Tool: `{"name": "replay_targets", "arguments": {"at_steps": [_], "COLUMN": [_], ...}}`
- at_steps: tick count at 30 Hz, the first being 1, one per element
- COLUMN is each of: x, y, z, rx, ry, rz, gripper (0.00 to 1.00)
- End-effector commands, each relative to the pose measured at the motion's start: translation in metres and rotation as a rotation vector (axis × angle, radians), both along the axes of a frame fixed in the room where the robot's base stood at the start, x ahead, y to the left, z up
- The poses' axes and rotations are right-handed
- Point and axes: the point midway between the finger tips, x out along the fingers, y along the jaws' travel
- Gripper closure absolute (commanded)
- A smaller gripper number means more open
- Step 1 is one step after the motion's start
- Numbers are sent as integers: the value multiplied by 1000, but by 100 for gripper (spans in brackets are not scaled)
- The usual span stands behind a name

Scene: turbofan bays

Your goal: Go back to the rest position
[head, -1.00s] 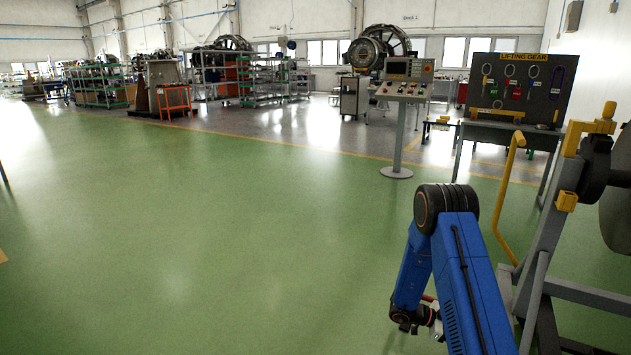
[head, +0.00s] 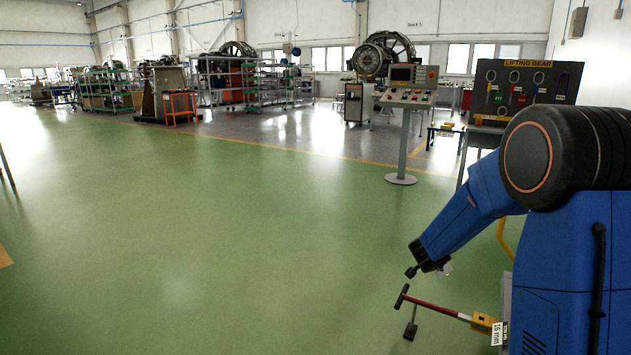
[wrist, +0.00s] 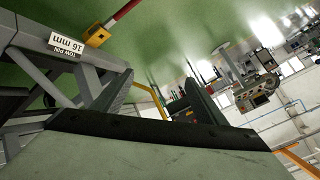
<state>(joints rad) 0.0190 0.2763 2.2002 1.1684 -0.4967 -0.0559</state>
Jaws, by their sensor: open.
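My gripper (head: 428,270) is at the end of my raised blue arm, in the lower right of the head view. In the wrist view its two dark fingers (wrist: 158,92) stand apart with nothing between them, so it is open and empty. In the head view it is above and apart from a red bar (head: 436,306) with a black T-shaped end. The bar runs to a yellow block (head: 486,322) beside a "16 mm" label (head: 499,334). The block also shows in the wrist view (wrist: 97,36), by a tow pin label (wrist: 66,44).
A control console (head: 408,96) on a pedestal stands ahead, with a lifting gear board (head: 525,84) to its right. A grey frame (wrist: 45,70) is close by in the wrist view. Green floor (head: 200,240) is clear at the left and middle.

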Motion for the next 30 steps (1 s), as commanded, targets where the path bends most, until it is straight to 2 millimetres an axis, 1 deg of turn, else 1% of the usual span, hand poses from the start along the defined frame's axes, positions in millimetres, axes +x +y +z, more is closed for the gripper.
{"name": "replay_targets", "arguments": {"at_steps": [1, 6, 11, 14, 20, 21, 26, 27, 29, 30], "x": [-4, -23, -53, -76, -132, -145, -198, -212, -233, -247], "y": [11, 48, 82, 101, 133, 138, 155, 158, 161, 163], "z": [17, 58, 90, 108, 134, 137, 148, 150, 152, 152], "rx": [10, 33, 40, 36, 15, 8, -27, -37, -54, -67], "ry": [-11, -14, -1, 16, 67, 82, 145, 164, 192, 213], "rz": [49, 225, 384, 479, 657, 690, 814, 842, 881, 907], "gripper": [34, 34, 34, 34, 34, 34, 34, 34, 34, 34]}}
